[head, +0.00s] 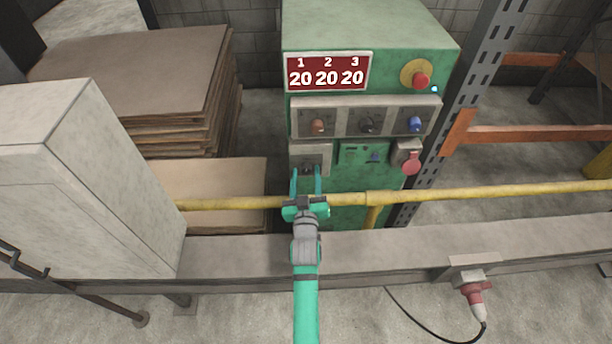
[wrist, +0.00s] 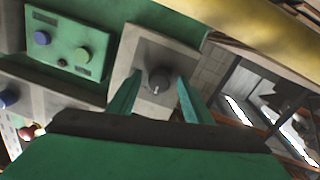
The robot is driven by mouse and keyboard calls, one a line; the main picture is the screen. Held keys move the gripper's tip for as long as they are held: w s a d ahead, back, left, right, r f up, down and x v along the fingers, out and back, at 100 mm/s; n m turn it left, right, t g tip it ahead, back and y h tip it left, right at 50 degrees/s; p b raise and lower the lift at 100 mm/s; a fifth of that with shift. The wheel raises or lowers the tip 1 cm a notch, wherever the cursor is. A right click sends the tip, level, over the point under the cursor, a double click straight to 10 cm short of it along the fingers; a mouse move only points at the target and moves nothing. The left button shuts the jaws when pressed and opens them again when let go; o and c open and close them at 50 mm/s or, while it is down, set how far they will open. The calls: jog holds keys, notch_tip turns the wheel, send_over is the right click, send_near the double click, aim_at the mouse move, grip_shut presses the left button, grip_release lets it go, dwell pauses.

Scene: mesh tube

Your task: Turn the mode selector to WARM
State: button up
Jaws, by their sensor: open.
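A dark round knob (wrist: 158,82) sits on a light grey plate (wrist: 128,62) in the wrist view; a pale mark on it points toward the bottom of that picture. I take it for the mode selector, but no WARM label is legible. The same plate (head: 313,150) shows low on the left of the green cabinet in the head view, its knob small and partly hidden. My gripper (head: 306,173) is open, its teal fingers in front of this plate. In the wrist view the fingers show on either side of the knob; whether they touch it I cannot tell.
The green cabinet (head: 372,70) also bears a three-knob panel (head: 343,122), a red button (head: 421,81) and a red plug (head: 411,162). A yellow pipe (head: 450,194) crosses under my gripper, above a grey ledge (head: 380,248). A grey box (head: 75,190) stands left.

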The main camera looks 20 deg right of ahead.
jog(key=c, duration=1.1)
jog(key=shift+o, duration=0.2)
jog(key=shift+m, duration=0.3)
jog(key=m, duration=0.4)
jog(key=shift+a, duration=0.15)
jog(key=shift+m, duration=2)
jog(key=o, duration=1.1)
jog(key=shift+c, duration=0.2)
